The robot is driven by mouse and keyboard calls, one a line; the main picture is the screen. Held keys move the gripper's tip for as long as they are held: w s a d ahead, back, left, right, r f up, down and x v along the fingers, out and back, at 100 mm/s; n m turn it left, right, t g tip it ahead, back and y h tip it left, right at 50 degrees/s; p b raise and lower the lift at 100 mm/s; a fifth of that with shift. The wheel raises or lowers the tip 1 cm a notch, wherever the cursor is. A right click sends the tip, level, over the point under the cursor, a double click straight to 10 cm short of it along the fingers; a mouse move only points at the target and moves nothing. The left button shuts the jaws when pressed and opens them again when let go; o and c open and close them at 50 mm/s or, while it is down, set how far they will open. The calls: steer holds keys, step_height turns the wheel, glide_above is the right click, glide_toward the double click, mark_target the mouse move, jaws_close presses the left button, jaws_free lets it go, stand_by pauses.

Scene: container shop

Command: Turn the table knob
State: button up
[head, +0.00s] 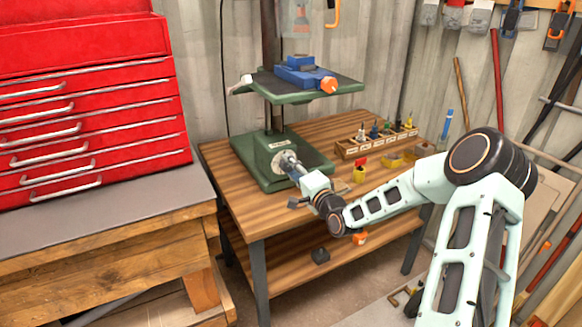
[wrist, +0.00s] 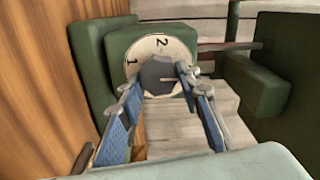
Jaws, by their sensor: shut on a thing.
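The knob (wrist: 156,74) is dark grey and sits on a round pale dial (wrist: 160,44) marked with 1 and 2. The dial is on the front of a green machine box, and it also shows in the head view (head: 278,162). My gripper (wrist: 160,82) has its two blue-padded fingers on either side of the knob and is shut on it. In the head view my gripper (head: 291,165) reaches the dial from the front right, and its fingers partly cover the knob. The green machine table (head: 342,91) is above the dial, with a blue vise (head: 300,70) on it.
The machine stands on a wooden workbench (head: 235,196). A red tool chest (head: 90,110) is at the left. A lower shelf (head: 290,270) runs beneath the bench top.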

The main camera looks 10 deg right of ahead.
stand_by(0.3)
steer(key=o, duration=1.2)
steer(key=shift+c, duration=0.2)
steer(key=v, duration=1.2)
